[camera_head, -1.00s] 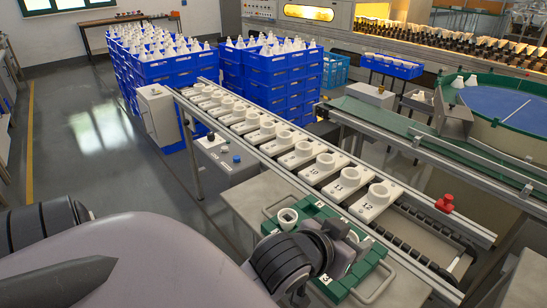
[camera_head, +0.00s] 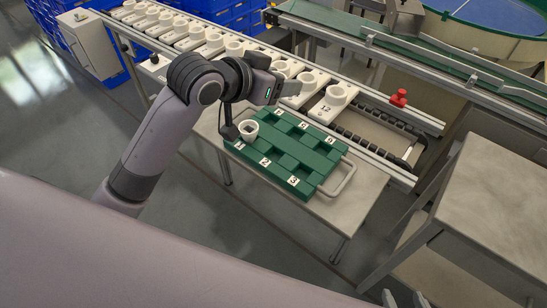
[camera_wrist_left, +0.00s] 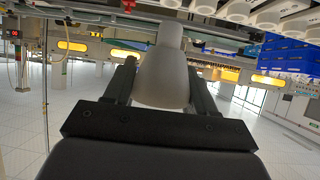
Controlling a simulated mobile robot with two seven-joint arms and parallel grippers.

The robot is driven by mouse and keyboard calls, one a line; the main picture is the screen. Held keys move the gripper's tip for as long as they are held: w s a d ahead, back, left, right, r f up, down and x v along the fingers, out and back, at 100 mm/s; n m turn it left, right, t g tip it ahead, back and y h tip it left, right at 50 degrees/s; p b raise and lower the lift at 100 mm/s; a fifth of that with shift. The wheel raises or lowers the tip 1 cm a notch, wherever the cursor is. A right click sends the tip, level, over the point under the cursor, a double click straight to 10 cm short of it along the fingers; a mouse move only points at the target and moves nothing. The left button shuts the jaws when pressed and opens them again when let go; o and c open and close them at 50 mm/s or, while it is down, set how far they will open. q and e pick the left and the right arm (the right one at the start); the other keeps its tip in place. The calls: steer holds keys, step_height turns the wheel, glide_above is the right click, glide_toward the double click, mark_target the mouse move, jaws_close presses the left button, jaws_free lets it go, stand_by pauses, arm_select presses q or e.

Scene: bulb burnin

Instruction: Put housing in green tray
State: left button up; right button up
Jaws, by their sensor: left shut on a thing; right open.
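My left gripper (camera_head: 290,88) is at the near edge of the numbered holder row, up and right of the green tray. The green tray (camera_head: 330,155) lies on a small table, with numbered slots. One white housing (camera_head: 248,129) stands in its near left corner, by slot 1; the other visible slots look empty. My right gripper (camera_head: 403,299) shows only its fingertips at the bottom edge, apart and empty.
White numbered holders (camera_head: 330,101) stand in a row on the rail line behind the tray, partly hidden by my left arm. A red button (camera_head: 398,98) sits on the rail. A bare grey table (camera_head: 495,190) stands at the right.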

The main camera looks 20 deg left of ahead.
arm_select(q)
steer(key=shift+w+r, duration=0.6)
steer(key=b, duration=0.2)
glide_toward(292, 139)
steer(key=shift+m, duration=0.3)
steer(key=x, duration=0.4)
steer(key=shift+w+r, duration=0.1)
steer(key=shift+r, duration=0.05)
steer(key=o, duration=1)
steer(key=shift+o, duration=0.2)
